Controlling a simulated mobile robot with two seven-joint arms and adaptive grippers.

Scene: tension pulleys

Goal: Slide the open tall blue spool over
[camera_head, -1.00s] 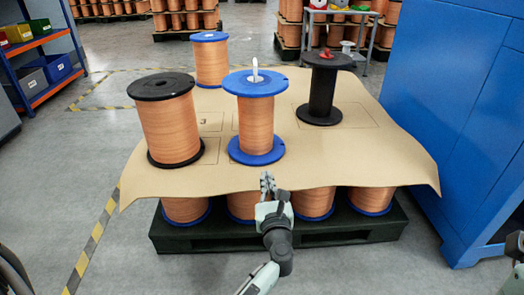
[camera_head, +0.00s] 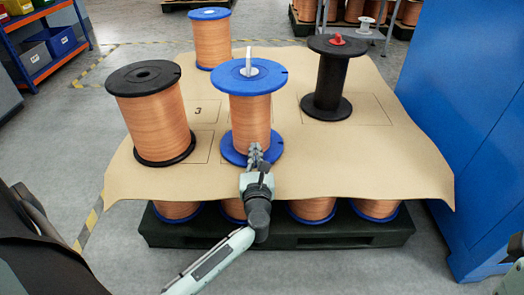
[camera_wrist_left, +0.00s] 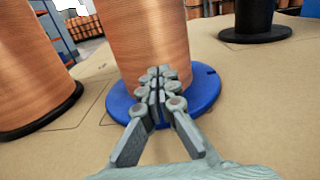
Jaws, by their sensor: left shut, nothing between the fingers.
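A tall blue-flanged spool (camera_head: 250,120) wound with copper wire stands upright on the brown sheet, with a white upright piece in its top hub. In the left wrist view its copper winding (camera_wrist_left: 145,40) and blue bottom flange (camera_wrist_left: 205,85) fill the middle. My left gripper (camera_head: 255,152) is shut and empty at the near side of this spool, over its bottom flange and close to the winding. Whether it touches cannot be told. A sliver of my right arm shows at the lower right edge; its gripper is not visible.
A black-flanged copper spool (camera_head: 151,115) stands to the left. A bare black spool (camera_head: 328,80) with a red piece on top stands to the right. Another blue-flanged spool (camera_head: 212,40) stands behind. The brown sheet (camera_head: 390,165) is bare at right. A blue cabinet (camera_head: 470,110) borders the right.

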